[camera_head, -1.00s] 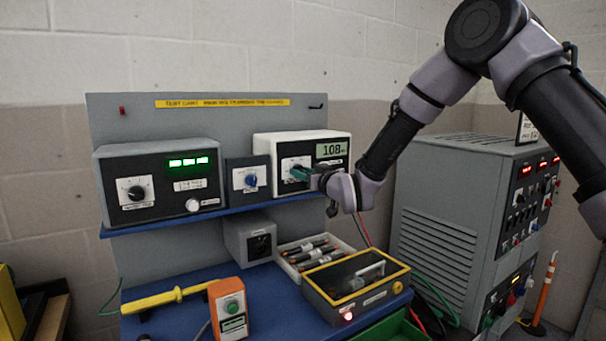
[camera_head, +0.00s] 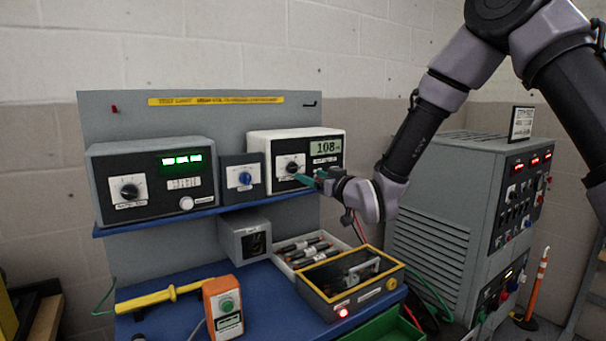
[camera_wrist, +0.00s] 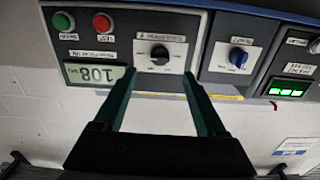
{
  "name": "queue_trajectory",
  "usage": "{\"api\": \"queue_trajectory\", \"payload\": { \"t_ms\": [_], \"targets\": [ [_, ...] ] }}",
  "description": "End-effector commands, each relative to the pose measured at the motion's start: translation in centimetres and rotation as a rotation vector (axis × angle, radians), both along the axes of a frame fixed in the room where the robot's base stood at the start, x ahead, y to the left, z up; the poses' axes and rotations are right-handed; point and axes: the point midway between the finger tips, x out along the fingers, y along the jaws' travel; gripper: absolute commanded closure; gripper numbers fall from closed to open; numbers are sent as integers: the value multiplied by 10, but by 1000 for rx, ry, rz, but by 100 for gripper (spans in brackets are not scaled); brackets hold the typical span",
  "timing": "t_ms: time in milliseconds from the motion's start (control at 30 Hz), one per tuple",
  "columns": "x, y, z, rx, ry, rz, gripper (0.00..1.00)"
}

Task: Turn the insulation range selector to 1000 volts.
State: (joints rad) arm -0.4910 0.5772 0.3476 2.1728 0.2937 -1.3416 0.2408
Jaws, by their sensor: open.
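The insulation tester (camera_head: 336,136) is a white box on the shelf with a display reading 108. Its range selector (camera_head: 291,167) is a black round knob on a white dial plate. In the wrist view, which is upside down, the selector (camera_wrist: 160,53) has a pale pointer mark; the dial figures are too small to read. My gripper (camera_head: 303,179) has green fingers in front of the tester, just right of and below the knob. In the wrist view my gripper (camera_wrist: 158,76) is open and empty, its fingertips apart from the knob, which shows between and beyond them.
A small box with a blue knob (camera_head: 245,178) stands left of the tester, then a larger unit with a green display (camera_head: 181,160). Below are a tray of fuse-like cylinders (camera_head: 279,246) and a yellow-rimmed box (camera_head: 388,267). A grey cabinet (camera_head: 432,236) stands at right.

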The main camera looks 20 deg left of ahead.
Motion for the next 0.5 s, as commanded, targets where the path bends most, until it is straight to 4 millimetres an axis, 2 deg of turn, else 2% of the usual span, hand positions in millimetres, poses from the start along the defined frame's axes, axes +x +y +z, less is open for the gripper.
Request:
{"api": "queue_trajectory", "payload": {
  "t_ms": [200, 500],
  "targets": [
    [-16, -19, 0, 1, -1, 0, 26],
    [-18, -21, 0, 1, 1, 0, 26]
  ]
}}
